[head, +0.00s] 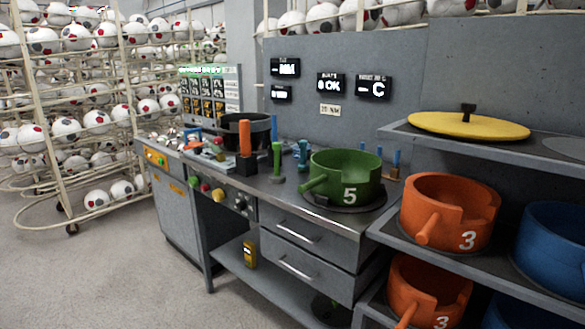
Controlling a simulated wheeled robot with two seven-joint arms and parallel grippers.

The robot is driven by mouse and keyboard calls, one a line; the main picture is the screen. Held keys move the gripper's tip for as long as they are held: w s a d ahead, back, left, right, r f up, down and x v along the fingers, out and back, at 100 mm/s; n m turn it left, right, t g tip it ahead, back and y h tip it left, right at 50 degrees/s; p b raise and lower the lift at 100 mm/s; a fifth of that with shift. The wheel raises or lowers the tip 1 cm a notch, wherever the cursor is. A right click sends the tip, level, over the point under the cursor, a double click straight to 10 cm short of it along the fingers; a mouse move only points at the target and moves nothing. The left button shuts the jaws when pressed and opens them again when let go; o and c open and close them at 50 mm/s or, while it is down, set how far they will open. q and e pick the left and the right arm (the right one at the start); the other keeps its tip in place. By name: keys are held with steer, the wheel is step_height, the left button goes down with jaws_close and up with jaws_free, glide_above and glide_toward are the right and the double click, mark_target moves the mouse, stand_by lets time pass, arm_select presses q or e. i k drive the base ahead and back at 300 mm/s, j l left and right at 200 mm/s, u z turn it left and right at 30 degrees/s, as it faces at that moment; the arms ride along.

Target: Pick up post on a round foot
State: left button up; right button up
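Several small posts stand on the grey workbench (325,218). An orange post (245,137) stands to the left in a dark square block. Thin blue pegs (395,161) stand behind the green ring mould (345,176) marked 5. I cannot tell for sure which post the task names. Neither of my grippers is in view.
A black pot (245,128) stands at the bench's back. To the right, shelves hold orange moulds (447,210) marked 3, a blue mould (550,245) and a yellow lid (468,125). Racks of balls (75,38) stand at left. The floor (110,270) at front left is clear.

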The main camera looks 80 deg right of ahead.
mark_target(277, 177)
steer(key=z, duration=2.65)
steer(key=i+j+z, duration=0.45)
steer(key=i+j, duration=1.45)
steer(key=j, duration=0.1)
